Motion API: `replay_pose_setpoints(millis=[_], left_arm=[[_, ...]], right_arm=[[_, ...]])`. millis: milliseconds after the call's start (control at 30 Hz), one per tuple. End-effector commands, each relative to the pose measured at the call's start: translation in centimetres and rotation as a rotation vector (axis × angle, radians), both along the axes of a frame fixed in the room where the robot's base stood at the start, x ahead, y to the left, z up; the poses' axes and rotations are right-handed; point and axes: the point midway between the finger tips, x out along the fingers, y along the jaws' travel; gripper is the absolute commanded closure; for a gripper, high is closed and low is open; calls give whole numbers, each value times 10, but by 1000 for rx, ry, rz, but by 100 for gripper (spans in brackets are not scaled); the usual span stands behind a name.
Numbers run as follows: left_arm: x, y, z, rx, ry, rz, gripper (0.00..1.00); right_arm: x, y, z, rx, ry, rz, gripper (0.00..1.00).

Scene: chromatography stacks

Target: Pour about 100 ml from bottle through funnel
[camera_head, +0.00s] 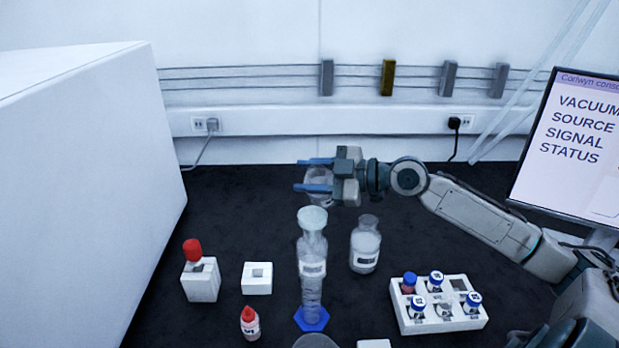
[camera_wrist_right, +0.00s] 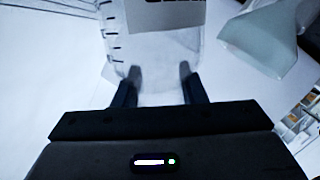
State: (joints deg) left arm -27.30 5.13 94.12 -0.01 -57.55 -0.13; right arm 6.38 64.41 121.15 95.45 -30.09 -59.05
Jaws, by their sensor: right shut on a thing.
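My right gripper (camera_head: 312,176) is shut on a clear glass vessel (camera_head: 319,186) and holds it above and behind the funnel. In the right wrist view the vessel (camera_wrist_right: 155,48) shows dark graduation marks and a grey label; its contents are unclear. The pale green funnel (camera_head: 312,217) sits at the top of a clear cylinder (camera_head: 312,297) with a blue base; it also shows in the right wrist view (camera_wrist_right: 262,45), apart from the vessel. A labelled, bottle-like shape overlaps the cylinder; I cannot tell if it stands behind. A bottle (camera_head: 365,248) stands to the right. My left gripper is out of view.
A white rack (camera_head: 440,318) with several capped vials stands front right. Left are a white block with a red-topped item (camera_head: 200,280), an empty white block (camera_head: 257,278) and a red-capped dropper bottle (camera_head: 250,323). A large white box bounds the left; a screen (camera_head: 575,140) stands right.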

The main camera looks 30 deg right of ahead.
Motion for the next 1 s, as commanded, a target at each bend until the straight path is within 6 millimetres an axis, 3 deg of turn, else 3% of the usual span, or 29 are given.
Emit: replay_pose_setpoints(millis=[200, 667, 1000], left_arm=[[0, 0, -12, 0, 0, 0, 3], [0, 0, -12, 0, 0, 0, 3], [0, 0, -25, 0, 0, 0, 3]], right_arm=[[0, 1, -3, -36, -37, 1, 100], [0, 0, -2, -44, -45, 1, 100], [0, 1, -5, -90, -89, 1, 100]])
